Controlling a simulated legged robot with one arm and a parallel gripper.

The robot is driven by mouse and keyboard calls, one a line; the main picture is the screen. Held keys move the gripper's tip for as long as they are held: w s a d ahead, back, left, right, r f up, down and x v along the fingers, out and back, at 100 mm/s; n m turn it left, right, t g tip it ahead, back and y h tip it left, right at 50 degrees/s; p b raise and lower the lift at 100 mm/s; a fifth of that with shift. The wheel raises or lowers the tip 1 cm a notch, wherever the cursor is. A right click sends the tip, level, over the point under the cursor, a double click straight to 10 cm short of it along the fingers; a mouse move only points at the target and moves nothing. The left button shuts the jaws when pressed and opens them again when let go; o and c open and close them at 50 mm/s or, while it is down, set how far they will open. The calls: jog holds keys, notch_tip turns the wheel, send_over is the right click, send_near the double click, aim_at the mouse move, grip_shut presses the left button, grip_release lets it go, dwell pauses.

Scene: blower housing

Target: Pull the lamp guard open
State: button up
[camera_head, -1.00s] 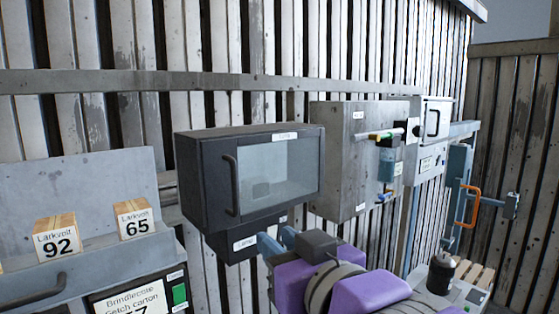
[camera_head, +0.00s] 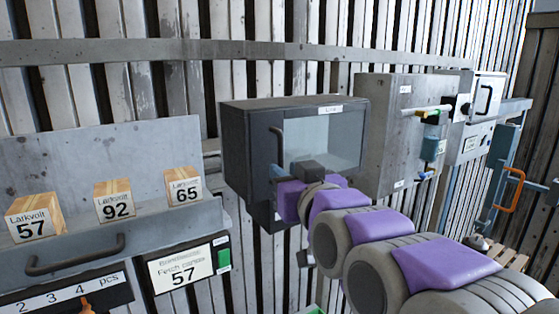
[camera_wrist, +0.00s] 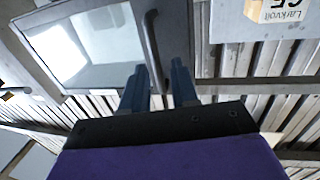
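The lamp guard is a dark box (camera_head: 246,150) on the wall with a glazed front door (camera_head: 335,140), which looks closed. Its curved dark bar handle (camera_head: 277,143) is at the door's left edge. In the wrist view the handle (camera_wrist: 150,38) runs down toward my fingers, its near end appearing between them. My gripper (camera_head: 276,172) is in front of the handle's lower part in the head view, partly hiding the door. In the wrist view its two blue fingers (camera_wrist: 159,75) are apart, so it is open. I cannot tell whether either finger touches the handle.
A grey panel shelf (camera_head: 100,230) with numbered wooden blocks (camera_head: 114,201) is at left, a sign and green button (camera_head: 223,258) below. A grey cabinet (camera_head: 385,135) with projecting parts stands close right of the lamp box. An orange handle (camera_head: 515,190) is farther right.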

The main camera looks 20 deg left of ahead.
aim_at(282, 165)
jog(key=shift+p+x, duration=0.4)
jog(key=shift+x, duration=2.2)
jog(key=shift+w+d, duration=0.15)
jog(key=shift+d, duration=0.1)
grip_shut()
